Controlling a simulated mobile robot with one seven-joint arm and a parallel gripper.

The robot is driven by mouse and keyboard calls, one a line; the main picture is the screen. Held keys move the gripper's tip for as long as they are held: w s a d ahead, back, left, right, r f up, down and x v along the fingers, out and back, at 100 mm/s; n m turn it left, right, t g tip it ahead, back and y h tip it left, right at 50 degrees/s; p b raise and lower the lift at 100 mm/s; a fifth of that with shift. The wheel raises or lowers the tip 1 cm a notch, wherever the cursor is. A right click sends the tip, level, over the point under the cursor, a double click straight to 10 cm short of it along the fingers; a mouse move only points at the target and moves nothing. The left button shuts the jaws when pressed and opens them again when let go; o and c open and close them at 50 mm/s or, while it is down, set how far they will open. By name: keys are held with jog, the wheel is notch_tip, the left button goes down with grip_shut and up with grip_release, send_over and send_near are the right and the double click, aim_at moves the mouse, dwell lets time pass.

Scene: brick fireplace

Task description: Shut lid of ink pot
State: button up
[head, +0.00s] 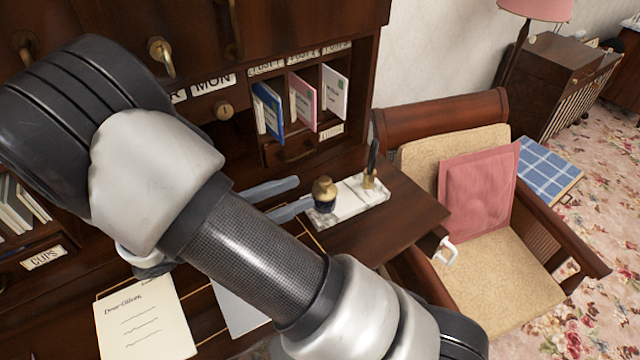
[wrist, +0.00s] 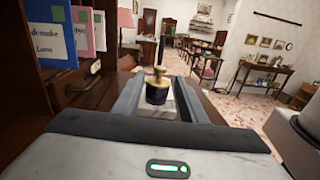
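The ink pot (head: 325,204) has a dark body and stands upright on a white marble stand (head: 352,203) on the desk. Its brass lid (head: 324,187) sits over the top; I cannot tell whether it is fully seated. In the wrist view the ink pot (wrist: 156,94) and its brass lid (wrist: 157,76) show between my two fingers. My gripper (head: 303,191) is open and empty, its fingers lying low over the desk and pointing at the pot. The pot is at the fingertips; I cannot tell whether they touch it.
A dark pen (head: 373,158) stands in a brass holder on the stand's right end. Cubbyholes with a blue envelope (head: 268,110) and other letters rise behind. A letter (head: 145,320) lies at the front left. An armchair (head: 500,240) stands to the right.

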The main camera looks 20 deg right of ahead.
jog(key=v, duration=0.6)
dwell(0.4)
